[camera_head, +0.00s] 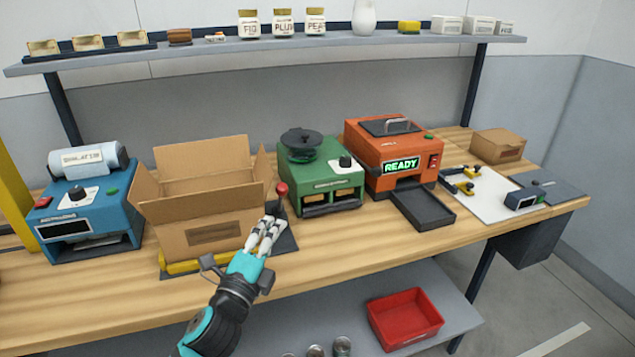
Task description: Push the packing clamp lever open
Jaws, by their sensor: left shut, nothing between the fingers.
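The packing clamp lever has a red knob (281,188) on a short dark shaft and stands at the right side of an open cardboard box (205,236). The box sits on a dark base plate (287,243) with a yellow bar (185,267) along its front. My left gripper (270,222) is shut and empty. Its white fingertips are just below and left of the knob, close to the lever's shaft and the box's right side. I cannot tell whether they touch the lever. The lower part of the lever is partly hidden by the fingers. My right gripper does not show.
A blue machine (85,215) stands left of the box. A green machine (322,178) is close behind and right of the lever, then an orange machine (395,155) reading READY. The wooden bench front (350,250) is clear. A red bin (405,318) sits on the lower shelf.

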